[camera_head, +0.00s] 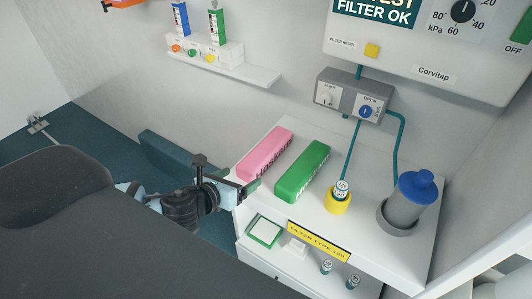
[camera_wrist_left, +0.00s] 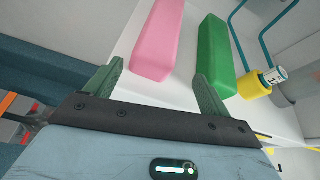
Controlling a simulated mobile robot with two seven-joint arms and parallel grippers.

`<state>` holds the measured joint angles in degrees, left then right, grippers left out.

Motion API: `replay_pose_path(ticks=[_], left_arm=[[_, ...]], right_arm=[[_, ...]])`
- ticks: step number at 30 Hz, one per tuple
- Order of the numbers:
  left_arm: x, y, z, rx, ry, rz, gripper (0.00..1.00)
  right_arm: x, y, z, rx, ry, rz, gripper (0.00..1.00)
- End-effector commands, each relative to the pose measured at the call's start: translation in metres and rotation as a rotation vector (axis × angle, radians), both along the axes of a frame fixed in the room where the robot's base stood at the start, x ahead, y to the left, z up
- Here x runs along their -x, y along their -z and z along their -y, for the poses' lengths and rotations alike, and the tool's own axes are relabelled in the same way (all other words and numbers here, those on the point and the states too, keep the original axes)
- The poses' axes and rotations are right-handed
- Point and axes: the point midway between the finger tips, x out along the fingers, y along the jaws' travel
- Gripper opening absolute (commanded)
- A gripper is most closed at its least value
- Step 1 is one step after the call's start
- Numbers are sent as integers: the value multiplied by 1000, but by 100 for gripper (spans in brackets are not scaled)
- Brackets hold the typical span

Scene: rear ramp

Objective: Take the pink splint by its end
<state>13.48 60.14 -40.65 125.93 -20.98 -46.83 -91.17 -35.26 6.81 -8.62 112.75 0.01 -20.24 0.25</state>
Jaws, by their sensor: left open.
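The pink splint (camera_head: 266,153) is a long block with dark lettering, lying on the white counter left of the green splint (camera_head: 302,171). My left gripper (camera_head: 249,188) is at the counter's left edge, close to the pink splint's near end. In the left wrist view the open green fingers (camera_wrist_left: 159,75) show on either side of the pink splint's (camera_wrist_left: 157,42) near end, the right finger overlapping the green splint (camera_wrist_left: 212,55). I cannot tell whether the fingertips reach past that end. The right gripper is not in view.
On the white counter (camera_head: 365,250) stand a small vial in a yellow holder (camera_head: 338,202) and a grey canister with a blue lid (camera_head: 408,202). A grey valve box (camera_head: 354,97) hangs on the wall with teal tubes. A wall shelf (camera_head: 225,67) holds small boxes.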

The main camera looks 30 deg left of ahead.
Motion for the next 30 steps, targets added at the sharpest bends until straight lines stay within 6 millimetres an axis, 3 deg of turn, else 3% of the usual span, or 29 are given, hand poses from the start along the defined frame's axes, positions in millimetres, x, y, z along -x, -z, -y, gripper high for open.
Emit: replay_pose_path(ticks=[6,12,19,25,30], left_arm=[[-10,-10,-11,-166,94,46,82],[-12,-9,-11,-171,97,48,82],[-32,-1,-9,-168,95,48,82],[-37,0,-8,-168,95,48,82],[-57,2,-5,-166,93,51,82]], right_arm=[[0,0,0,0,0,-1,25],[0,1,0,0,0,-1,25],[1,2,1,2,-2,-5,25],[1,2,1,3,-2,-2,25],[-2,-2,1,3,-3,5,25]])
